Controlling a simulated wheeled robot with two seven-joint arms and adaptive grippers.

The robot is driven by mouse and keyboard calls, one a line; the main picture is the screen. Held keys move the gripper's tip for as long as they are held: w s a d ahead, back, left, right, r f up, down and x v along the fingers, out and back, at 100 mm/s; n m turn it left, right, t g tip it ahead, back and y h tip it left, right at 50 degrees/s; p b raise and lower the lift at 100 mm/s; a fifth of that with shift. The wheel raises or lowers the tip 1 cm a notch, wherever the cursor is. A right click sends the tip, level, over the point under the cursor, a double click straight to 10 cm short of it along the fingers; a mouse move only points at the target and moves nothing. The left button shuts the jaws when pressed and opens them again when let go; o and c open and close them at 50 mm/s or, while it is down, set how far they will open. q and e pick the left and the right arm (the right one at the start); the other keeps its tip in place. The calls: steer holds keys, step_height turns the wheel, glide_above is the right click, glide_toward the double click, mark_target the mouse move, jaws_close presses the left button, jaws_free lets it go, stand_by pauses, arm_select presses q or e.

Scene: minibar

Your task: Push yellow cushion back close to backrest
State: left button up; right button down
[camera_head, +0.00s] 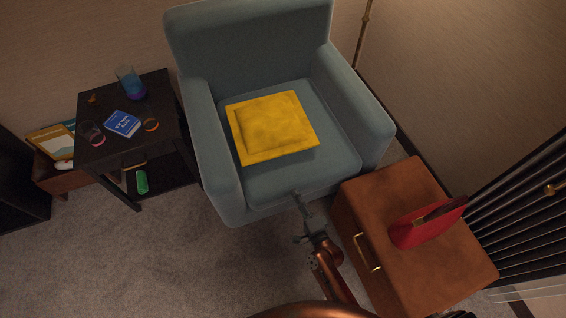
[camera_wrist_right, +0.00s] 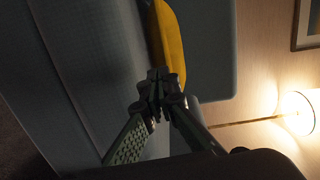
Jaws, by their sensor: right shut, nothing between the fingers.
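The yellow cushion (camera_head: 270,126) lies flat on the seat of the blue-grey armchair (camera_head: 335,165). A strip of bare seat shows between it and the front edge. Its back edge is near the backrest (camera_head: 250,45), with a little seat showing between. My right gripper (camera_head: 298,198) is shut and empty at the chair's front edge, apart from the cushion in the head view. In the right wrist view the shut fingers (camera_wrist_right: 160,80) point toward the cushion's edge (camera_wrist_right: 170,45). My left gripper is not in view.
A brown cabinet (camera_head: 380,205) with a red bag (camera_head: 428,225) stands right of the chair, close to my right arm. A black side table (camera_head: 165,110) with a blue book (camera_head: 122,123) and glasses stands at left. Carpet (camera_head: 180,260) is clear in front.

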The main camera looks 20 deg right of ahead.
mark_target(280, 156)
steer(key=w, duration=0.2)
steer(key=w+m+b, duration=0.1)
steer(key=w, duration=0.1)
steer(key=shift+d+r+h, duration=0.15)
steer(key=shift+r+h, duration=0.15)
steer(key=w+b, duration=0.1)
steer(key=w, duration=0.2)
steer(key=w+b, duration=0.1)
steer(key=w, duration=0.2)
steer(key=w+b, duration=0.1)
steer(key=w, duration=0.2)
steer(key=shift+w+a+b, duration=0.3)
steer(key=shift+w+b, duration=0.1)
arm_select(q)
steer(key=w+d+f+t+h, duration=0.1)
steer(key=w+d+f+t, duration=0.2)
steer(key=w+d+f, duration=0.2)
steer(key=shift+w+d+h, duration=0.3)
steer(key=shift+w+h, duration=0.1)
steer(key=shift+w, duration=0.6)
arm_select(e)
steer(key=shift+w+r, duration=0.1)
steer(key=shift+w, duration=0.45)
steer(key=shift+w, duration=0.1)
